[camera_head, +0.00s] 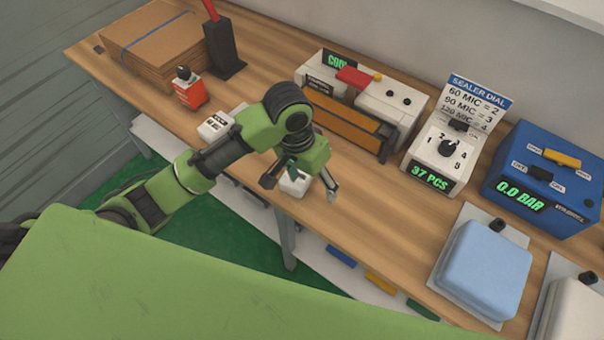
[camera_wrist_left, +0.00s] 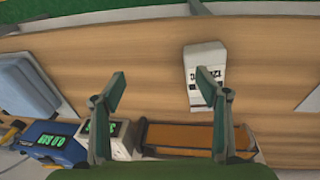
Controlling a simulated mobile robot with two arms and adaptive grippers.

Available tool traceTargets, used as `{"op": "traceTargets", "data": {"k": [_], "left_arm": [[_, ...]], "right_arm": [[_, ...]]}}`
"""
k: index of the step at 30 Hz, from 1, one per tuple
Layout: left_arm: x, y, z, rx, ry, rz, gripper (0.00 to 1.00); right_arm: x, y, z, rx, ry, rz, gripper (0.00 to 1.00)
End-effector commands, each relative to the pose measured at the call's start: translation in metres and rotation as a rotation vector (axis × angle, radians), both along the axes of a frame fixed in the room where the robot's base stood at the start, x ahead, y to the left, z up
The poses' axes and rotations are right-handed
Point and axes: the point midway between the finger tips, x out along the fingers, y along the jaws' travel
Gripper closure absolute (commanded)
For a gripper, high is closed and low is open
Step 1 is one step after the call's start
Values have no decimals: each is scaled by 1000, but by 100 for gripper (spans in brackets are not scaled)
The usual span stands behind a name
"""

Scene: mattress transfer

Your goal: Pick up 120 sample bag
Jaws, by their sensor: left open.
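A small white bag (camera_head: 294,184) lies on the wooden bench in front of the sealer, partly hidden by my left gripper (camera_head: 301,190). In the left wrist view the white bag (camera_wrist_left: 203,62) lies flat, with dark upside-down print that I cannot read surely. My left gripper is open and empty above the bench. In the wrist view its fingers (camera_wrist_left: 161,85) stand wide apart, and the bag is off-centre, near and partly behind the right-hand finger. Another small white packet with dark print (camera_head: 215,125) lies further left on the bench. My right gripper is not in view.
The sealer (camera_head: 345,117) with an orange front stands behind the bag. A dial box (camera_head: 440,160) reading 37 PCS and a blue vacuum box (camera_head: 545,180) stand to the right. A light blue mattress-like block (camera_head: 485,268) lies front right. Cardboard (camera_head: 150,50) is back left.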

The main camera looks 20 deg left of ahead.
Motion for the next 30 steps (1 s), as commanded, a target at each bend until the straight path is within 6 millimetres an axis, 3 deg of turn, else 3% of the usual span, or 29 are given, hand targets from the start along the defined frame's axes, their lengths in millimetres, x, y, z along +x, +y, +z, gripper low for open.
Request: {"op": "traceTargets", "data": {"k": [1, 6, 12, 16, 24, 30], "left_arm": [[16, 12, 13, 39, 8, 21, 32], [41, 41, 42, 120, 59, 99, 32], [51, 58, 56, 160, 87, 151, 32], [51, 59, 42, 162, 92, 155, 32], [52, 58, -9, 160, 89, 154, 32], [52, 58, -27, 160, 87, 153, 32]], "right_arm": [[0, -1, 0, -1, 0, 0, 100], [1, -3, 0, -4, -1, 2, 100], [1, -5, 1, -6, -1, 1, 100], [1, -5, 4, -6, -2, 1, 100], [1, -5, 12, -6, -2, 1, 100], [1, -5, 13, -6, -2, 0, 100]]}}
